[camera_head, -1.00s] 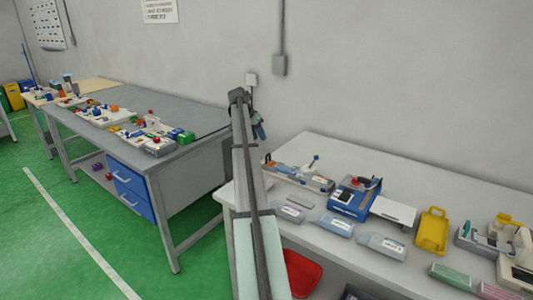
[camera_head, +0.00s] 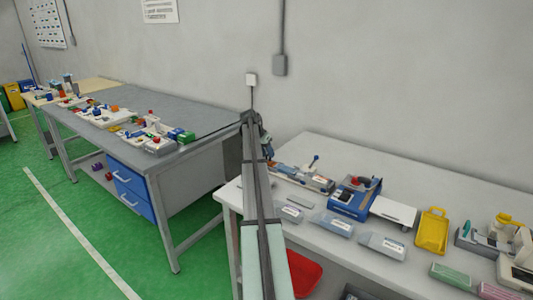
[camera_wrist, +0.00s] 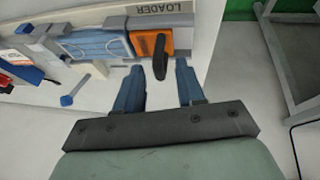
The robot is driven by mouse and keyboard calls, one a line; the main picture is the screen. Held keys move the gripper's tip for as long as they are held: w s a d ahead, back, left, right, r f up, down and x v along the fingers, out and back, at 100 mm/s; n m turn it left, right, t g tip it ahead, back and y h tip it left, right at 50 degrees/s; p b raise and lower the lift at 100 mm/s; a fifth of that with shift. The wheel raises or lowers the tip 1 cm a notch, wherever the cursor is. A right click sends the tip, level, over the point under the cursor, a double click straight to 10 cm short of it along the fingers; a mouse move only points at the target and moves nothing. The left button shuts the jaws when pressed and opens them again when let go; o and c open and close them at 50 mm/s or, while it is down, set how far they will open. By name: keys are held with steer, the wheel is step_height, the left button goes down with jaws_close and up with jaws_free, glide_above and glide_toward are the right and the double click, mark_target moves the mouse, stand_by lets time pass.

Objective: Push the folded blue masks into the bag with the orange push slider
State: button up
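The loader (camera_wrist: 187,19) lies under my gripper in the wrist view; in the head view (camera_head: 318,183) it sits at the left end of the white table. Its orange push slider (camera_wrist: 143,40) has a dark upright handle (camera_wrist: 160,57). The folded blue masks (camera_wrist: 98,43) lie in the channel left of the slider. My gripper (camera_wrist: 157,66) is open and empty, its two blue-grey fingers apart, with the handle showing between and just beyond the tips. I see no contact. In the head view my gripper (camera_head: 266,146) is partly hidden by my arm. I cannot make out the bag clearly.
A blue lever (camera_wrist: 75,90) stands on the loader's side. A blue machine (camera_head: 352,197) stands right of the loader. Several labelled packs (camera_head: 333,225) lie along the table front, and a yellow holder (camera_head: 432,230) stands farther right. A red bin (camera_head: 303,273) is below.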

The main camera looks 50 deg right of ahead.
steer(key=shift+c, duration=0.5)
jaws_close()
